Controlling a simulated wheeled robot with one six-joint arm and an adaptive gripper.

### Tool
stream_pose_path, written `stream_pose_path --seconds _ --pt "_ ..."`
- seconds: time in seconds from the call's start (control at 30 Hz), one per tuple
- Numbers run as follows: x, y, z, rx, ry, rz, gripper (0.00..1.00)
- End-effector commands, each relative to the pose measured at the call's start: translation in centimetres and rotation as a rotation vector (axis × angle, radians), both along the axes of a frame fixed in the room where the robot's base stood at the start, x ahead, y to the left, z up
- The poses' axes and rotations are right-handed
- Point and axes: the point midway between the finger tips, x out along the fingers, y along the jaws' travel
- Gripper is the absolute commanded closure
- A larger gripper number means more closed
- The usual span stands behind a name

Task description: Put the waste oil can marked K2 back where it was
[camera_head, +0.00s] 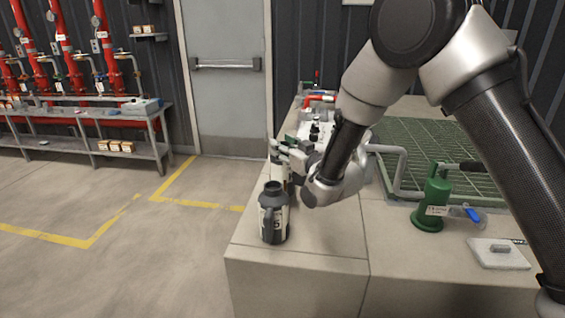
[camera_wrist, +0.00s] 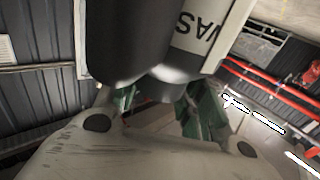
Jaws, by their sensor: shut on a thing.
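My gripper (camera_head: 285,151) is shut on a dark can with a white label (camera_wrist: 200,30). In the head view the held can (camera_head: 279,174) is partly hidden by my gripper and the can in front. My gripper's fingers (camera_wrist: 163,108) close around the can's narrow end in the wrist view. A second dark can with a pale label (camera_head: 273,214) stands upright near the counter's left front corner; a "5" shows on it.
The beige counter (camera_head: 330,270) has free room at its front. On the right are a green pump-like fitting (camera_head: 433,200), a blue-handled item (camera_head: 467,214) and a white plate (camera_head: 497,253). A green grating (camera_head: 440,150) lies behind. Small dark items (camera_head: 315,132) stand beyond my gripper.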

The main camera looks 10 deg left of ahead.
Motion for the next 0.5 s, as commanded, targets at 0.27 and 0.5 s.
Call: stream_pose_path --seconds 0.27,0.5 --pt "0.0 0.0 -2.8 0.001 -0.001 0.000 1.00" --pt "0.0 0.1 -3.7 0.004 -0.004 0.000 1.00"
